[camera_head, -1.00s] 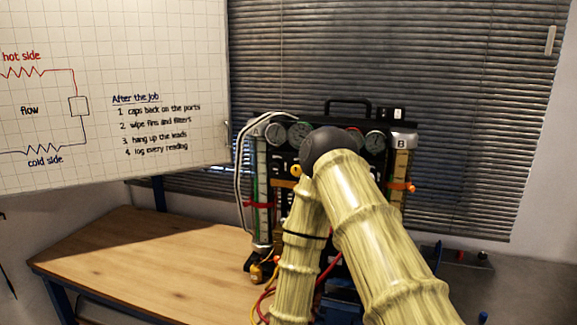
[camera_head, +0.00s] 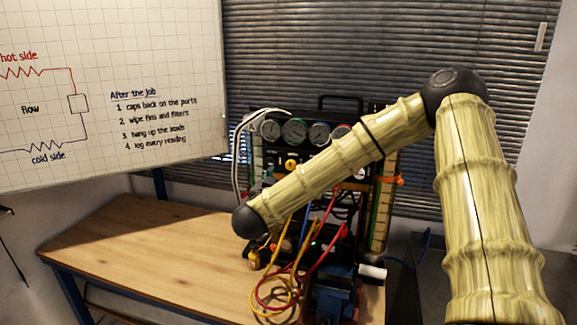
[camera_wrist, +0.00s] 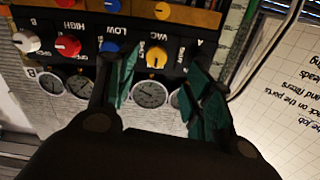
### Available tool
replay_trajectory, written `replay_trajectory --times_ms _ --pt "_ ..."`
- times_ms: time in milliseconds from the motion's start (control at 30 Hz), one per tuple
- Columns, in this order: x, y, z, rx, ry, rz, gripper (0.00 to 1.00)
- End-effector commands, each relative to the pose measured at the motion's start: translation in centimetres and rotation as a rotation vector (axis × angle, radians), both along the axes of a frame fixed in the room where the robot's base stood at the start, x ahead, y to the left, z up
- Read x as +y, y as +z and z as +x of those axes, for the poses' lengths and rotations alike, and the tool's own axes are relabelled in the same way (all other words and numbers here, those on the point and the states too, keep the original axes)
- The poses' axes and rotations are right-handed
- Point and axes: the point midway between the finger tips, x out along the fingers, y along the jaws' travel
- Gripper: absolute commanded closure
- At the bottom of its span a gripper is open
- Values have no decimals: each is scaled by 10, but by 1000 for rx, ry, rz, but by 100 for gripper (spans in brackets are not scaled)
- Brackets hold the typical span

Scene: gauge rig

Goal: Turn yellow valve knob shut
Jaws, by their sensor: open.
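In the wrist view the panel shows upside down. A round yellow knob (camera_wrist: 157,57) sits by the "VAC" label, below a second yellow spot (camera_wrist: 163,10) at the upper edge. My gripper (camera_wrist: 160,64) is open, with one teal finger on each side of the lower yellow knob in the picture. I cannot tell how far the fingertips are from the panel or whether they touch. In the head view a yellow knob (camera_head: 291,165) shows just above my forearm.
A blue knob (camera_wrist: 110,47), a red knob (camera_wrist: 67,46) and a white knob (camera_wrist: 26,41) share the row. Red and yellow hoses (camera_head: 285,290) hang before the rig. The wooden bench (camera_head: 140,255) is clear at left.

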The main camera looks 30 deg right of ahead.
Motion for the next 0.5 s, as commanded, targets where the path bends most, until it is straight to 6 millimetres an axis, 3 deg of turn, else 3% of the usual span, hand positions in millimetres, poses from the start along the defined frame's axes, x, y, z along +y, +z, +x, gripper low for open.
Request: replay_trajectory --times_ms 500 --pt "-58 3 49 -1 0 0 49"
